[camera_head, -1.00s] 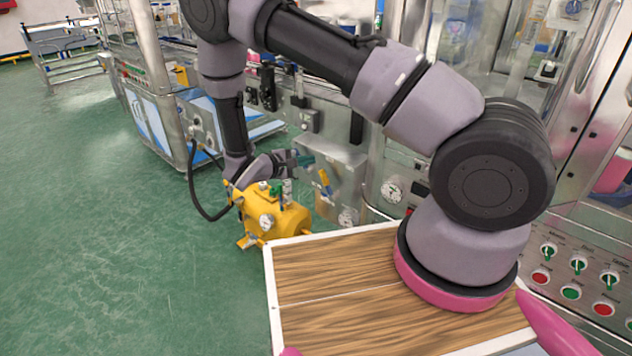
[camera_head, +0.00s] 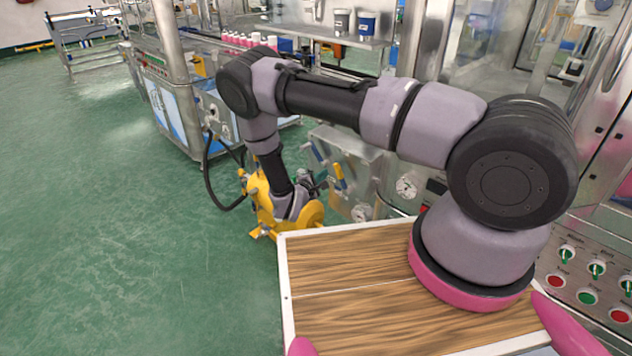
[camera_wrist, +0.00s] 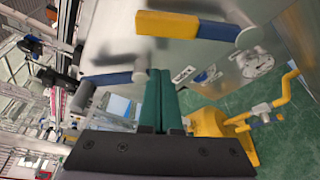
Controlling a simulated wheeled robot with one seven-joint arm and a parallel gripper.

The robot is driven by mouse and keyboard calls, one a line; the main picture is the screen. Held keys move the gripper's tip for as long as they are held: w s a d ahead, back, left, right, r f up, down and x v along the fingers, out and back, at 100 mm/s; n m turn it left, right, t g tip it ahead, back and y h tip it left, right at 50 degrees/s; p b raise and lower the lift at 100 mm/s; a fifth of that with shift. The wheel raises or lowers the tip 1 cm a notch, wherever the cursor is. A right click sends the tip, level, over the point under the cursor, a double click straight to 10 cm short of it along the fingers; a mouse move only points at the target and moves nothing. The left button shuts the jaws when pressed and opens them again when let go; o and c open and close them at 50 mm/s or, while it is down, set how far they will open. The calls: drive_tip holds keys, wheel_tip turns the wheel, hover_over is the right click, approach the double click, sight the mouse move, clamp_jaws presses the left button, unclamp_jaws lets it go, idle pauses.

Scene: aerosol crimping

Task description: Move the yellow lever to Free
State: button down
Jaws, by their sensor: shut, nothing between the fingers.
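The yellow lever (camera_head: 340,178) is on a grey metal panel (camera_head: 358,160). In the wrist view the lever (camera_wrist: 185,25) lies nearly level across the top, yellow at left and blue at right, joined to a grey pivot. My gripper (camera_wrist: 160,73) has two teal fingers pressed together, empty, with tips below the lever in the picture; I see no contact. In the head view my gripper (camera_head: 321,183) is low beside the panel, partly hidden by my wrist.
A second, blue lever (camera_head: 317,152) is left of the yellow one; it also shows in the wrist view (camera_wrist: 110,78). A yellow tank (camera_head: 262,208) stands on the floor close by my wrist. Green floor at left is free.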

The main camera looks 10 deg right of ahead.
drive_tip(key=shift+s+d+r, duration=0.55)
drive_tip(key=shift+s, duration=0.15)
drive_tip(key=shift+s+d+r, duration=0.5)
drive_tip(key=shift+s, duration=0.15)
drive_tip(key=shift+s, duration=0.1)
